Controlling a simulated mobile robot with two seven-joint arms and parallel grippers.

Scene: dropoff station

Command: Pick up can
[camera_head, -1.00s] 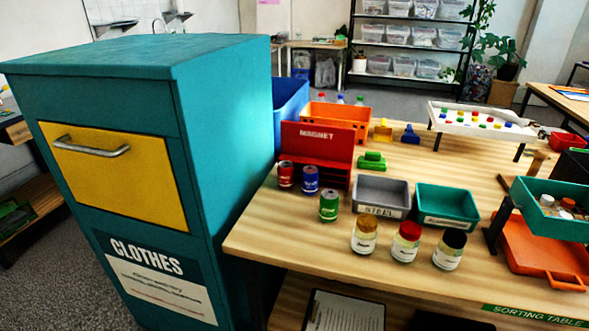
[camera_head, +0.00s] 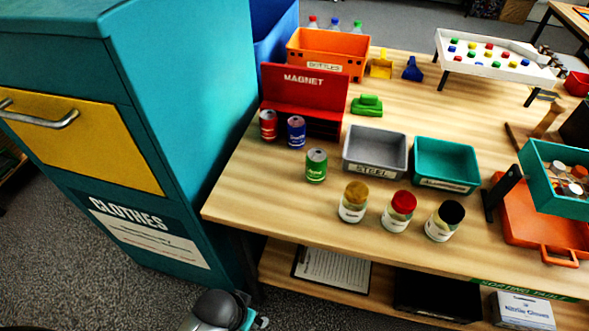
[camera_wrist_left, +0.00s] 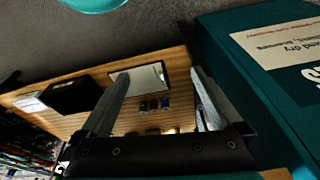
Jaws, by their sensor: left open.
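Three small cans stand upright on the wooden table (camera_head: 245,203) in the head view. A red can (camera_head: 268,125) and a blue can (camera_head: 296,132) stand side by side in front of the red magnet box. A green can (camera_head: 316,165) stands nearer the front, left of the grey steel bin. My left gripper (camera_wrist_left: 160,73) shows in the left wrist view, its two fingers apart with nothing gripped. Several tiny coloured shapes (camera_wrist_left: 153,104) appear beyond and between the fingers, too small to identify. My right gripper is not in view.
A teal clothes bin (camera_head: 190,120) stands against the table's left side. The red magnet box (camera_head: 325,90), grey steel bin (camera_head: 375,169), teal tray (camera_head: 445,183) and several jars (camera_head: 397,212) surround the cans. A clipboard (camera_head: 331,270) lies on the lower shelf.

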